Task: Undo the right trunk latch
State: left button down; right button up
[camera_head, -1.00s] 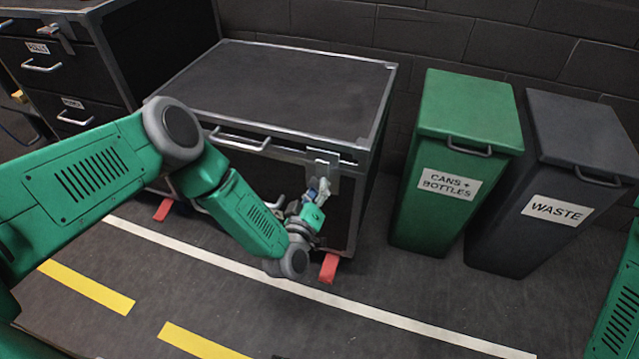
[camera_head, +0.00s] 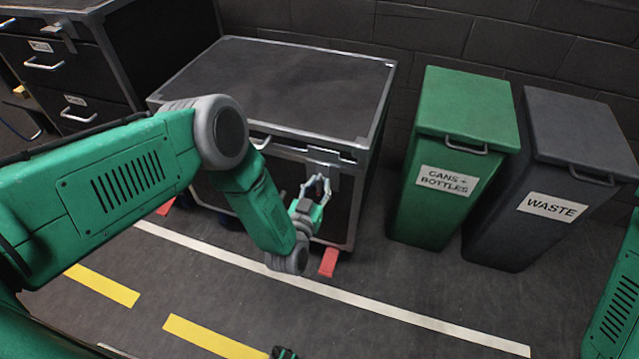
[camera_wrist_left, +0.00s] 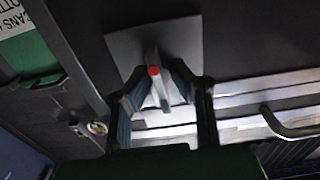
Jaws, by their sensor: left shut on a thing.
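The black trunk (camera_head: 285,85) with metal edges stands against the wall. Its right latch is a grey metal plate (camera_head: 327,160) on the front near the right corner. In the left wrist view the plate (camera_wrist_left: 124,42) carries a pale lever with a red round spot (camera_wrist_left: 154,72). My left gripper (camera_head: 317,186) is at this latch. In the wrist view its dark fingers (camera_wrist_left: 160,88) stand on both sides of the lever, shut on it. The fingers hide part of the latch in the head view. My right gripper does not show clearly.
A green cans and bottles bin (camera_head: 465,120) and a grey waste bin (camera_head: 570,140) stand right of the trunk. A drawer cabinet (camera_head: 85,60) is at the left. A red block (camera_head: 329,262) lies by the trunk's base. The striped floor in front is mostly clear.

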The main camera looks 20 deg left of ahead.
pick_arm(q)
jog(key=shift+s+f, duration=0.2)
jog(key=shift+f, duration=0.1)
jog(key=c, duration=1.7)
grip_release()
jog(key=shift+w+r, duration=0.1)
jog(key=shift+s, duration=0.4)
jog(key=s, duration=1.1)
jog(key=shift+s+a, duration=0.1)
jog(key=shift+a, duration=0.1)
